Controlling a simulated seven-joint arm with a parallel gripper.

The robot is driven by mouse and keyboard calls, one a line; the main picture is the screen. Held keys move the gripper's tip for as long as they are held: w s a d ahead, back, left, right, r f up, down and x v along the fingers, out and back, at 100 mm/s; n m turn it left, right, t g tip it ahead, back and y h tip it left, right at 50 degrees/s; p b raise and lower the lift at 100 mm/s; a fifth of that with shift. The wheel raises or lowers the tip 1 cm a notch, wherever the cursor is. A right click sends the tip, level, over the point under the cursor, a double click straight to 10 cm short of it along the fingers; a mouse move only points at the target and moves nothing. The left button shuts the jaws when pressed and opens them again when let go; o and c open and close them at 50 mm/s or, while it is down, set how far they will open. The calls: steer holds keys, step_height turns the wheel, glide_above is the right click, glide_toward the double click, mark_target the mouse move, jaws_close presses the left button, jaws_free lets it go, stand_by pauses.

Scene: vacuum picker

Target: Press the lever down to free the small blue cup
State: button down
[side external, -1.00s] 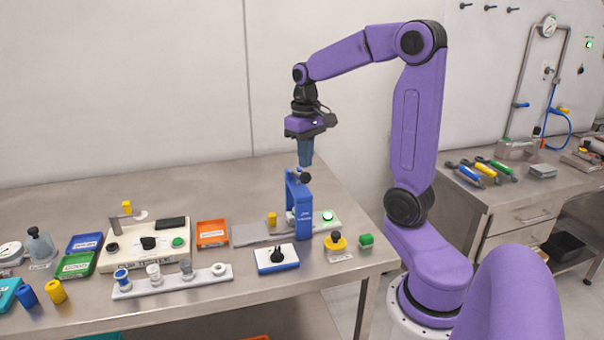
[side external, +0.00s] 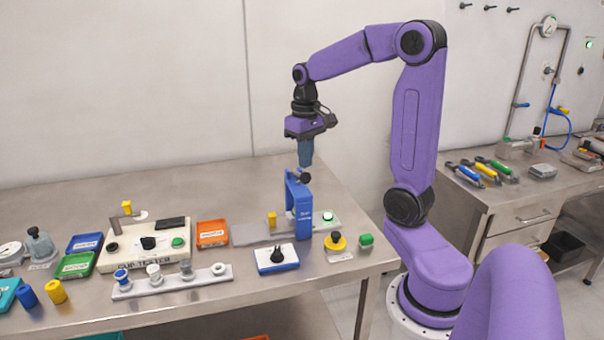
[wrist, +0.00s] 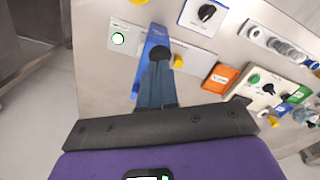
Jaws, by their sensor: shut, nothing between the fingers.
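The blue stand (side external: 303,212) rises near the right end of the table, with the lever's black ball knob (side external: 305,178) at its top. My gripper (side external: 306,164) is shut and empty, pointing down just above the knob. In the wrist view my fingertips (wrist: 158,78) are close to the knob (wrist: 160,53); I cannot tell whether they touch it. A small blue-topped cup (side external: 122,276) sits at the left end of a grey rack. Whether a blue cup is held in the stand cannot be made out.
A grey plate with a round green light (side external: 328,216) lies by the stand. A blue-and-white block with a black knob (side external: 277,257), a yellow-and-black button (side external: 336,241) and a green piece (side external: 366,240) stand in front. An orange tray (side external: 212,234) is left. The back of the table is clear.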

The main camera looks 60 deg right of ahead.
mark_target(305, 182)
steer(key=shift+f, duration=0.15)
steer(key=shift+f, duration=3.7)
steer(key=shift+r, duration=5.1)
